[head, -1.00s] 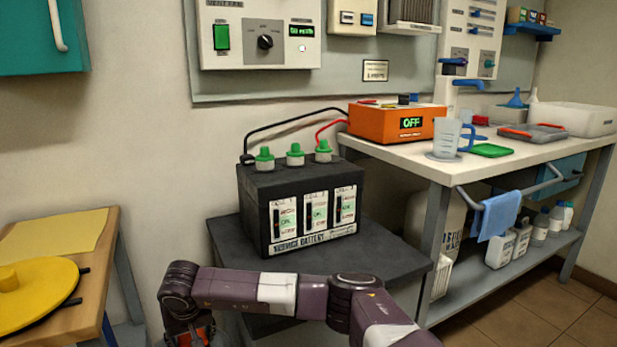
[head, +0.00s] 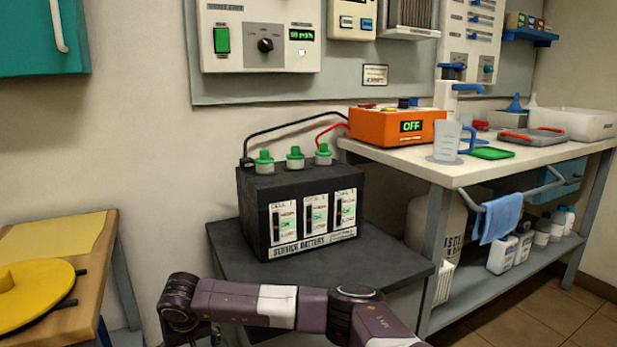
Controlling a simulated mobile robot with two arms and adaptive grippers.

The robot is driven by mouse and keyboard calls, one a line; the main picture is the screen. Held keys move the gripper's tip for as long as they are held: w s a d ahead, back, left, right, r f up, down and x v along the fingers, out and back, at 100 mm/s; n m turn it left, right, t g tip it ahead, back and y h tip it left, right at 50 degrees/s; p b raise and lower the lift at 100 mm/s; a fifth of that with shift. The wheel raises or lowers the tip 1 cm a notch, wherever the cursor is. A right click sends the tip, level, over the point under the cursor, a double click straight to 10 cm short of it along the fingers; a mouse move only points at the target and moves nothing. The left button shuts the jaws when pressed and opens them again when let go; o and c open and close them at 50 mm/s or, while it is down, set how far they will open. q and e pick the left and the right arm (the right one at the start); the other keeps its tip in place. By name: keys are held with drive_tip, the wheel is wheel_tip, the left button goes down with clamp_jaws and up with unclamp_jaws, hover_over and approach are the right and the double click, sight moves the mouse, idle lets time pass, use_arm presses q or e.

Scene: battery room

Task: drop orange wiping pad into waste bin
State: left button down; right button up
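No orange wiping pad and no waste bin can be made out in the head view. My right arm comes in from the lower right, runs left in front of the black stand and bends down at the lower left. Its wrist end is cut off by the bottom edge, so my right gripper's fingers and anything in them are hidden. My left gripper is not in view.
The service battery (head: 300,208) with green caps sits on the black stand (head: 395,265). A wooden table (head: 95,250) with a yellow lid (head: 35,290) is at left. The workbench (head: 400,155) at right holds the orange charger (head: 395,128); a blue cloth (head: 500,215) hangs from its rail.

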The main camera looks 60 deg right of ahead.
drive_tip(key=v, duration=1.2)
idle(0.4)
